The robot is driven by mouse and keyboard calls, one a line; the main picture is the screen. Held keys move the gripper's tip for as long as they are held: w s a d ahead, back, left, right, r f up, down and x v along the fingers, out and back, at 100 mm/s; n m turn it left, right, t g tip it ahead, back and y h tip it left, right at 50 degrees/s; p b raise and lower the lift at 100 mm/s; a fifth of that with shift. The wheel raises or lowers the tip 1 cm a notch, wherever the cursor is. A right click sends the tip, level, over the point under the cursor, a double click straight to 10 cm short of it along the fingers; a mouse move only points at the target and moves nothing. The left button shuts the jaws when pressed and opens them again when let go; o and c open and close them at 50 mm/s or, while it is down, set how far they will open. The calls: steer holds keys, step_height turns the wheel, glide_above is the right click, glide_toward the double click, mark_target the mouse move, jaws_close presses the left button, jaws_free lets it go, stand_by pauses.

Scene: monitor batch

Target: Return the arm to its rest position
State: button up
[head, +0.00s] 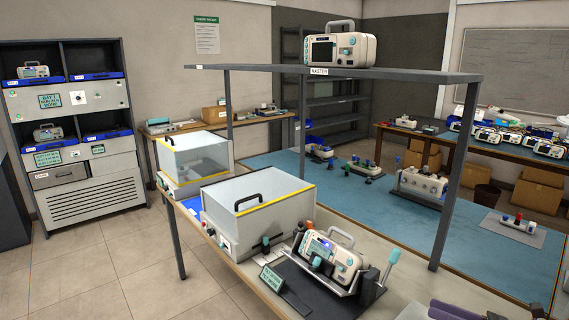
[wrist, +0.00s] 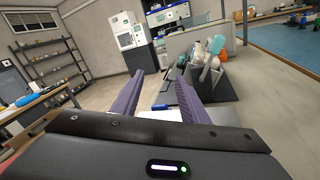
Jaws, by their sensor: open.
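My gripper (wrist: 162,72) shows in the wrist view as two purple fingers standing well apart, with nothing held between them. Beyond the fingers are a pale bench surface and a dark stand with devices. In the head view, purple parts of my gripper (head: 456,311) show at the bottom edge, right of the cradled monitor (head: 332,250); most of the arm is out of the picture. The gripper is apart from the monitor. The arm's rest position is not marked in either view.
An overhead shelf (head: 400,74) on dark posts bears another monitor (head: 338,48). A blue mat (head: 400,225) lies behind. Open floor (head: 120,250) is at left.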

steer(key=s+a+r+n+g+h, duration=0.1)
steer(key=s+a+r+n+g, duration=0.1)
steer(key=a+n+g, duration=0.45)
steer(key=s+a+r+n+g+h, duration=0.1)
steer(key=s+a+r+n, duration=0.15)
steer(key=a, duration=0.65)
steer(key=s+a+r+n+t+h, duration=0.1)
steer(key=s+a+n+h, duration=0.3)
steer(key=n, duration=0.6)
steer(key=s+a+r+n+t+h, duration=0.1)
steer(key=s+a+r+n+h, duration=0.2)
steer(key=s+n+h, duration=0.5)
steer(key=s+a+n, duration=0.1)
steer(key=n, duration=0.2)
steer(key=shift+a+r, duration=0.3)
steer(key=shift+a, duration=0.05)
steer(key=shift+c, duration=0.2)
steer(key=shift+c, duration=0.8)
steer(key=shift+s, duration=0.1)
